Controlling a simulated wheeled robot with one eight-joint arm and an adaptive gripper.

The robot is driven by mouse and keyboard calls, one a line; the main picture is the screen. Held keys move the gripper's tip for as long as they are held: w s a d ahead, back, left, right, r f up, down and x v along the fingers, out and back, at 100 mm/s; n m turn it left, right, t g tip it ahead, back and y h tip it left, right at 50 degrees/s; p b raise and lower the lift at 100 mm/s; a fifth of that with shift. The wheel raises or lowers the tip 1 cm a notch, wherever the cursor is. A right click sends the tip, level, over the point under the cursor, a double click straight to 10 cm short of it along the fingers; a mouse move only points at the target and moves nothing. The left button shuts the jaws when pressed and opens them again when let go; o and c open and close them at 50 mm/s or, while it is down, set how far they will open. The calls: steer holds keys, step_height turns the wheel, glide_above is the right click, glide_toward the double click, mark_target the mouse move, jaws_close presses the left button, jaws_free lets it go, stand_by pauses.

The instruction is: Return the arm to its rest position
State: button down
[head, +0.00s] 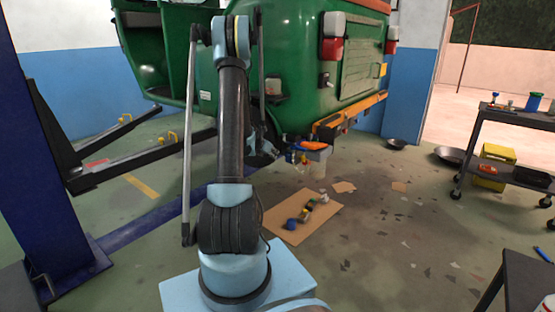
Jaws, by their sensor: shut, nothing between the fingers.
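My arm stands in the middle of the head view, its dark link rising from the light-blue base to an elbow near the top. From the elbow it comes down on the far side to my gripper (264,157), which is partly hidden behind the arm link. The gripper looks shut and empty. It hangs in front of the green rickshaw (300,65), near its lower rear corner. I cannot tell the exact gap to the vehicle.
A blue lift post (45,170) with dark lift arms (150,150) stands at left. A cardboard sheet (283,228) with small parts lies on the floor. A dark cart (510,118) stands at right, near a yellow crate (492,170). Floor between them is mostly open.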

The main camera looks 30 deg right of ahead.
steer(key=shift+v, duration=1.8)
steer(key=shift+r, duration=0.1)
steer(key=s+a+r+m+y, duration=0.2)
steer(key=s+a+r+m, duration=0.25)
steer(key=a, duration=0.35)
steer(key=s+a+r+m+y, duration=0.1)
steer(key=s+a+r+m, duration=0.2)
steer(key=s+a, duration=0.35)
steer(key=s+a+r+m+y, duration=0.2)
steer(key=s+a+r+m, duration=0.15)
steer(key=a, duration=0.55)
steer(key=s+a+f+m+y, duration=0.2)
steer(key=s+a+m, duration=0.3)
steer(key=s+a, duration=0.4)
steer(key=s+a+f+m+g+y, duration=0.1)
steer(key=s+a+m, duration=0.5)
steer(key=s, duration=0.9)
steer(key=shift+a+f+g+y, duration=0.3)
steer(key=shift+a+f+y, duration=0.55)
steer(key=shift+a, duration=0.85)
steer(key=shift+f, duration=0.1)
